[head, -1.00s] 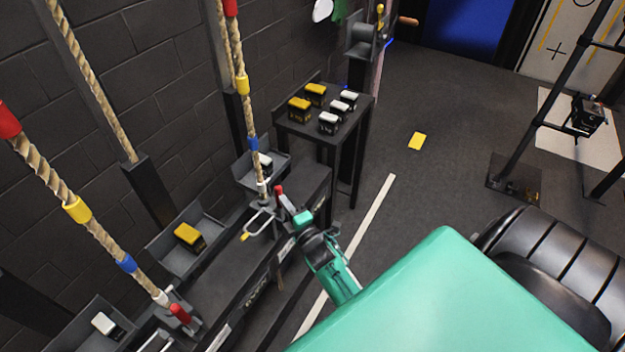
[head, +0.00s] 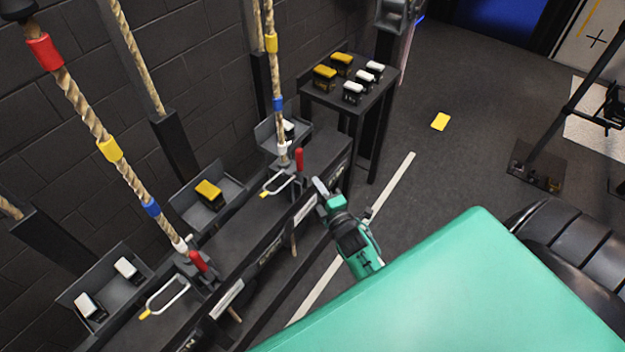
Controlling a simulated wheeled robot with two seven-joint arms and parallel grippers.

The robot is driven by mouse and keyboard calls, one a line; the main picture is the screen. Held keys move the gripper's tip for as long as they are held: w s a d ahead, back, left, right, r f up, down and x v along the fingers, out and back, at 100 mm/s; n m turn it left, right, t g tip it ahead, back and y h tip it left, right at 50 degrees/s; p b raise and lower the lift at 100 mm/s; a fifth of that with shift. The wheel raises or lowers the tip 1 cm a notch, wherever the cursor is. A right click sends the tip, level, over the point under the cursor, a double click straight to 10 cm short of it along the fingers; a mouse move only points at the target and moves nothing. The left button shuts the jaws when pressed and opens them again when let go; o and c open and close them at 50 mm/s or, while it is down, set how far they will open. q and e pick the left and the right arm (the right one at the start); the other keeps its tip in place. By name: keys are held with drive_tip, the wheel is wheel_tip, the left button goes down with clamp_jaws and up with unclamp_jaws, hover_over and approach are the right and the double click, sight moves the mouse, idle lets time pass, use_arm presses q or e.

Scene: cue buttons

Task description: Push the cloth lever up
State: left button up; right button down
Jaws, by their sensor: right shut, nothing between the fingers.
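Two red-handled levers stand on the dark rail at the foot of the ropes. The far red lever (head: 299,159) is about upright beside its rope. The near red lever (head: 198,262) leans over to the lower right. I cannot read the labels on the rail front, so I cannot tell which is the cloth lever. My right gripper (head: 319,186) is shut and empty, just right of and below the far lever, apart from it. My teal arm covers the lower right. My left gripper is not in view.
Ropes with coloured bands (head: 109,149) rise from the rail. Wire loops with yellow tips (head: 165,296) jut out near each lever. Trays behind hold yellow and white blocks. A small black table (head: 345,104) with several blocks stands beyond. Open floor lies right.

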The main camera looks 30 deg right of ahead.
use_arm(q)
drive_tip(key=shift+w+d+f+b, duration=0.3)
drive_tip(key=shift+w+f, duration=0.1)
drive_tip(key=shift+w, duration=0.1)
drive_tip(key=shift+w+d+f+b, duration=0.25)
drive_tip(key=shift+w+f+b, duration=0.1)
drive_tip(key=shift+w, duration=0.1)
use_arm(e)
drive_tip(key=s, duration=0.6)
drive_tip(key=shift+s+a+r, duration=0.15)
drive_tip(key=shift+s+a, duration=0.05)
drive_tip(key=shift+a, duration=0.1)
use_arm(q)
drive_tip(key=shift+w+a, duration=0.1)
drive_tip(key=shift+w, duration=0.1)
